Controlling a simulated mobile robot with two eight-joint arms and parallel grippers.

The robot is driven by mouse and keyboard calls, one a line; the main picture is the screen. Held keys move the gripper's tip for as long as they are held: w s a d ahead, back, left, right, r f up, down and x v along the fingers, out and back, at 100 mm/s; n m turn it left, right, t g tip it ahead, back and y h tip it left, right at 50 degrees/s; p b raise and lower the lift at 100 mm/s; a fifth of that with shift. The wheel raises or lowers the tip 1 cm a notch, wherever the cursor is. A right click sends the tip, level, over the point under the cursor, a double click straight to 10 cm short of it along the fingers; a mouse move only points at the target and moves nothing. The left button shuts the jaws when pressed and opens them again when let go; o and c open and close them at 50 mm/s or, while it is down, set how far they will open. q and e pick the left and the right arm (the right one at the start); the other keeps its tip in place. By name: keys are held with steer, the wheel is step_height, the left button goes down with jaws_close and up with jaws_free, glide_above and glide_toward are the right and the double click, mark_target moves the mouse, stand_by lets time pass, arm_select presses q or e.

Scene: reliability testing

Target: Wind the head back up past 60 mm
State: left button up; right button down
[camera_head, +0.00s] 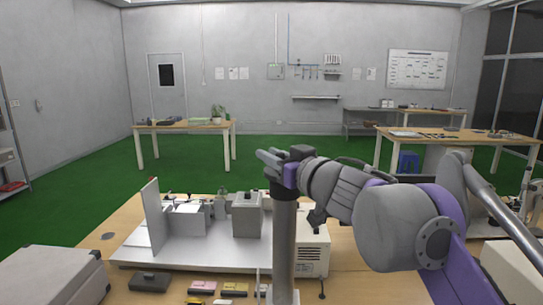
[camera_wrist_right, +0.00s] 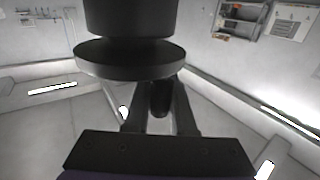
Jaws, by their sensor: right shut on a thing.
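A thick grey column (camera_head: 284,245) stands upright at the front middle of the bench in the head view. My right gripper (camera_head: 277,163) is at the top of this column, side-on. In the right wrist view a dark wheel-like disc (camera_wrist_right: 130,60) lies across the top under a wide dark cylinder. A short dark handle (camera_wrist_right: 160,99) sticks out from beside the disc, between the two fingers of my right gripper (camera_wrist_right: 160,108). The gripper is shut on this handle. The moving head and any height reading cannot be made out. My left gripper is not in view.
A pale metal base plate (camera_head: 140,254) carries an upright plate and a grey block (camera_head: 248,215) left of the column. A beige box (camera_head: 313,250) stands just behind right. A grey case (camera_head: 52,275) is at front left; small coloured items lie along the front.

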steer(key=shift+s+d+n+g+y, duration=0.15)
steer(key=shift+n+g+y, duration=0.75)
steer(key=shift+y, duration=0.2)
steer(key=shift+s+d+r+n+g+y+p, duration=0.1)
steer(key=shift+s+r+n+g+y+p, duration=0.05)
steer(key=shift+n+g+y+p, duration=0.6)
steer(key=n+g+y+p, duration=0.1)
steer(key=g, duration=0.1)
steer(key=n+g+y+p, duration=0.2)
steer(key=shift+s+d+g, duration=0.2)
steer(key=shift+s+g, duration=0.15)
steer(key=shift+s+d+n+g+y+p, duration=0.1)
steer(key=shift+n+g+y+p, duration=0.15)
steer(key=shift+n+g+p, duration=0.4)
steer(key=shift+s+d+n+g+y+p, duration=0.1)
steer(key=shift+n+g+y+p, duration=0.15)
steer(key=shift+n+g, duration=0.45)
steer(key=shift+g, duration=0.25)
steer(key=c, duration=0.8)
jaws_free()
steer(key=shift+o, duration=0.2)
